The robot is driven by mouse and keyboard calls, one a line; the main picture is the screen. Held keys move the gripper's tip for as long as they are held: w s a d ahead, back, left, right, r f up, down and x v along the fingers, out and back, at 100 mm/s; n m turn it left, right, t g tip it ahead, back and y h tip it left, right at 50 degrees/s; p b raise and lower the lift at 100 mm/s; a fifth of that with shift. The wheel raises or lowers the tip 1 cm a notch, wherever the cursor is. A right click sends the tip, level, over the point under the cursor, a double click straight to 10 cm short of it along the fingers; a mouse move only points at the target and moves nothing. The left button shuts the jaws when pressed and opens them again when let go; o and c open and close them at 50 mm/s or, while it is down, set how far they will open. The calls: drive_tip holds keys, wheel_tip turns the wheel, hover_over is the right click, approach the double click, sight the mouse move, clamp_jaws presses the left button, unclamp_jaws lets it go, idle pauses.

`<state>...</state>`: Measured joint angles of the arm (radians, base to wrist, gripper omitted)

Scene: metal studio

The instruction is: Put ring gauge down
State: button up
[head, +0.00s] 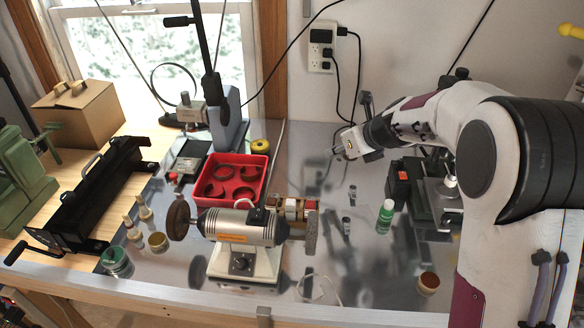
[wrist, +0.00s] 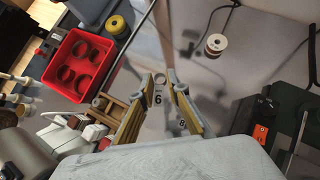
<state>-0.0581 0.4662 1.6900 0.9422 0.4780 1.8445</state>
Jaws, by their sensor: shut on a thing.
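My gripper (wrist: 160,82) has its two yellow-sided fingers closed around a small grey ring, which I take to be the ring gauge (wrist: 160,77). The ring sits between the fingertips. In the head view my gripper (head: 338,153) is above the metal tabletop, right of the red tray; the ring is too small to make out there. In the wrist view a black "6" mark (wrist: 158,99) lies just below the fingertips in the picture, and an "8" mark (wrist: 182,123) is by the right finger. I cannot tell how high the ring is above the table.
The red tray (head: 265,178) holds several dark rings. A bench grinder (head: 240,228) stands front centre, and a green bottle (head: 385,216) stands right of it. A dark green machine (head: 408,185) is at the right. A spool (wrist: 215,44) stands beyond the fingertips. Metal tabletop between them is partly clear.

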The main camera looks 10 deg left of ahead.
drive_tip(key=w+a, duration=0.7)
drive_tip(key=a, duration=0.4)
drive_tip(key=shift+a, duration=0.35)
drive_tip(key=shift+s+f, duration=0.1)
drive_tip(key=shift+f, duration=0.15)
drive_tip(key=shift+f, duration=3)
drive_tip(key=shift+f, duration=1.85)
drive_tip(key=shift+f, duration=0.15)
drive_tip(key=o, duration=0.9)
drive_tip(key=shift+c, duration=0.2)
drive_tip(key=shift+r, duration=0.2)
